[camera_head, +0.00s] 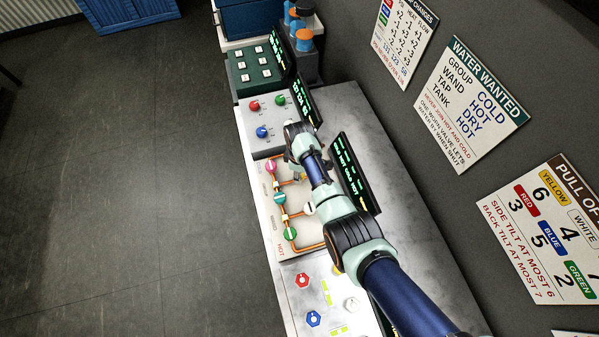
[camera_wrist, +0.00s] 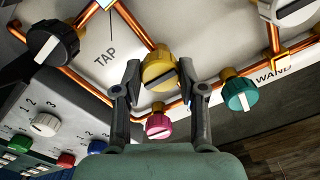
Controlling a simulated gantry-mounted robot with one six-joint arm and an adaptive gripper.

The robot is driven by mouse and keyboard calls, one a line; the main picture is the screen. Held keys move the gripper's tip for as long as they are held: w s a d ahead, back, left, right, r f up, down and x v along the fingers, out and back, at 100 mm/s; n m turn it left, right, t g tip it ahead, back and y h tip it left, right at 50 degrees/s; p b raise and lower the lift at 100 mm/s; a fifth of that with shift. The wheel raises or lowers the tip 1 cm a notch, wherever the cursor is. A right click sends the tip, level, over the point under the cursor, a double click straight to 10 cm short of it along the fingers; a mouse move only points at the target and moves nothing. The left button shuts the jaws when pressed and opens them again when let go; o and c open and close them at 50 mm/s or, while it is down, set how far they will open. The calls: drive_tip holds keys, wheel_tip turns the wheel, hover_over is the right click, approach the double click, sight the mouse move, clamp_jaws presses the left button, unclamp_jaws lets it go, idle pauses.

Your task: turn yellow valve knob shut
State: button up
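The yellow valve knob (camera_wrist: 159,69) sits on a copper pipe, with a dark bar tilted across its face. In the wrist view it lies between the fingertips of my gripper (camera_wrist: 167,79), closer to the left one. The fingers are spread, with a gap visible to the right of the knob. I cannot tell whether the left finger touches it.
Close by are a pink knob (camera_wrist: 159,126), a teal knob (camera_wrist: 240,93), a black knob (camera_wrist: 52,40) and a white knob (camera_wrist: 290,8). The pipe panel (camera_head: 270,225) also has a green knob (camera_head: 290,233). A dark display (camera_head: 356,172) stands right of my arm.

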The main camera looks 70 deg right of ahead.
drive_tip(key=o, duration=0.5)
drive_tip(key=shift+c, duration=0.2)
wheel_tip(320, 180, up, 12)
idle(0.5)
